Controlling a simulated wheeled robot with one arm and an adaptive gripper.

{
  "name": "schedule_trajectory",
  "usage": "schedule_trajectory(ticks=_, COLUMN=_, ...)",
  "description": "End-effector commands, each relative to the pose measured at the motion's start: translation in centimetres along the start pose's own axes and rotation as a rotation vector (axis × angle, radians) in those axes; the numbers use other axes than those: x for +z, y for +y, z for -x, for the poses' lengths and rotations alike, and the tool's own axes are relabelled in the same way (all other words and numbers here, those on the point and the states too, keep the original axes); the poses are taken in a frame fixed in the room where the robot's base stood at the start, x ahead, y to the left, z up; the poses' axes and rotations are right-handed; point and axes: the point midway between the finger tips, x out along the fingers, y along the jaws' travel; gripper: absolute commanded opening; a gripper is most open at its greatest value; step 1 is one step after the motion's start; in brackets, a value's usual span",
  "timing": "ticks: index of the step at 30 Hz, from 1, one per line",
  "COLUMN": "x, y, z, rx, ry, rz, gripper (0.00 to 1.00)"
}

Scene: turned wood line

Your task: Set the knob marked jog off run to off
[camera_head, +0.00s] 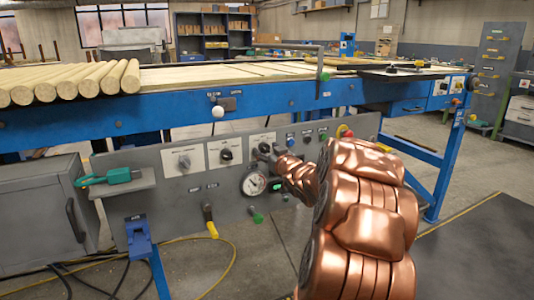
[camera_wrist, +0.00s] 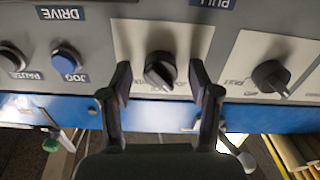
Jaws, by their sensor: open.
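A black rotary knob (camera_wrist: 160,71) on a white plate sits between my fingertips in the wrist view, which sees the panel upside down. Its pointer looks slanted, and I cannot read its markings. My gripper (camera_wrist: 160,80) is open, with one finger on each side of the knob and small gaps visible. In the head view my gripper (camera_head: 270,156) is at the rightmost of three white-plated knobs and partly hides it. A second black knob (camera_wrist: 270,77) is on the right in the wrist view; the middle knob (camera_head: 226,154) shows in the head view.
A blue JOG button (camera_wrist: 66,58) and a black PAUSE button (camera_wrist: 12,58) lie left of the knob in the wrist view. A pressure gauge (camera_head: 254,184) is below the knobs. A white ball-ended lever (camera_head: 218,112) stands out above them.

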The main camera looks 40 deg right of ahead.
Motion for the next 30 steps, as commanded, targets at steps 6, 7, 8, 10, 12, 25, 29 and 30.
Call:
schedule_trajectory(ticks=6, x=0.05, y=-0.01, z=-0.23, rx=0.0, ry=-0.001, rz=-0.001, gripper=0.61)
schedule_trajectory(ticks=7, x=0.04, y=-0.01, z=-0.23, rx=0.0, ry=-0.001, rz=-0.001, gripper=0.61)
schedule_trajectory(ticks=8, x=0.05, y=-0.01, z=-0.22, rx=0.0, ry=-0.001, rz=-0.001, gripper=0.61)
schedule_trajectory(ticks=10, x=0.04, y=-0.01, z=-0.22, rx=0.0, ry=-0.001, rz=-0.001, gripper=0.6)
schedule_trajectory(ticks=12, x=0.04, y=0.0, z=-0.22, rx=0.0, ry=-0.001, rz=-0.001, gripper=0.53)
schedule_trajectory(ticks=25, x=0.05, y=0.01, z=-0.2, rx=0.001, ry=-0.001, rz=-0.001, gripper=0.08)
schedule_trajectory(ticks=29, x=0.04, y=0.01, z=-0.2, rx=0.001, ry=-0.001, rz=-0.001, gripper=0.02)
schedule_trajectory(ticks=30, x=0.01, y=0.02, z=-0.2, rx=0.001, ry=-0.001, rz=-0.002, gripper=0.02)
